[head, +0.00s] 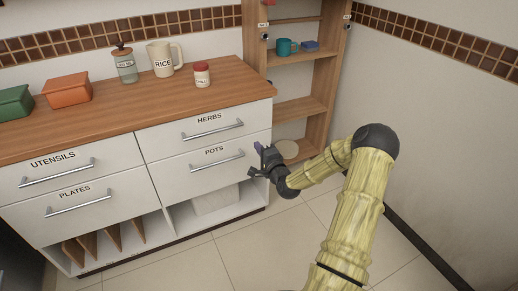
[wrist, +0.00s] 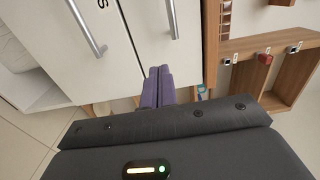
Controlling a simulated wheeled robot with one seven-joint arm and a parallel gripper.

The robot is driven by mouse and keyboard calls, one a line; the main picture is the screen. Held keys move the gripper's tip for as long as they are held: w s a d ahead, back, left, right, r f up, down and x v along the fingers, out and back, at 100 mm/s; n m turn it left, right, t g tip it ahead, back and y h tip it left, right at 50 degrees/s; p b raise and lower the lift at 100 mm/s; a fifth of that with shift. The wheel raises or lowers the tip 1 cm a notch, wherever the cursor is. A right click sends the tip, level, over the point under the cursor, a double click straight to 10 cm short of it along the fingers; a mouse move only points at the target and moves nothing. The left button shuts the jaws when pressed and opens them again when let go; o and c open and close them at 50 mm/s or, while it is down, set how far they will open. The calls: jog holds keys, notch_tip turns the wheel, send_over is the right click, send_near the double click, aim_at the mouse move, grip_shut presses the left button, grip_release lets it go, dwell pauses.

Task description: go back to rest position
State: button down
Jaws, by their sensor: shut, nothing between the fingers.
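My gripper (head: 262,162) is in front of the right end of the counter cabinet, near the drawer labelled POTS (head: 203,165). Its two purple fingers (wrist: 158,86) lie together in the wrist view, with nothing between them. My arm reaches in from the lower right in the head view, bent at the elbow. The POTS drawer and the HERBS drawer (head: 190,134) above it look closed. I cannot tell from the head view whether the gripper touches the cabinet front.
The wooden counter top (head: 120,110) holds a jar (head: 124,66), a RICE pitcher (head: 163,63), a small red-lidded jar (head: 202,76), an orange box (head: 67,90) and a green box (head: 14,103). An open wooden shelf (head: 297,108) stands behind the gripper. The tiled floor (head: 225,260) in front is clear.

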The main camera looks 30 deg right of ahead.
jog(key=s+a+f+n+g+y, duration=0.1)
jog(key=s+a+n+g, duration=0.25)
jog(key=a+n, duration=0.3)
jog(key=s+a+f+n+g+y, duration=0.1)
jog(key=s+a+n+g, duration=0.2)
jog(key=a+n+g, duration=0.35)
jog(key=s+a+r+n+g+h, duration=0.1)
jog(key=s+a+r+n+g, duration=0.25)
jog(key=s, duration=0.75)
jog(key=s+a+r+n+g, duration=0.2)
jog(key=s+a+r, duration=0.25)
jog(key=s, duration=0.75)
jog(key=w+p+v, duration=0.2)
jog(key=p+v, duration=1.1)
jog(key=w+a+r+p+v, duration=0.1)
jog(key=w+p+v, duration=0.2)
jog(key=p+v, duration=1)
jog(key=shift+w+a+p, duration=0.15)
jog(key=shift+w+p, duration=0.2)
jog(key=shift+p, duration=0.15)
jog(key=c, duration=2.1)
grip_release()
jog(key=shift+r, duration=0.1)
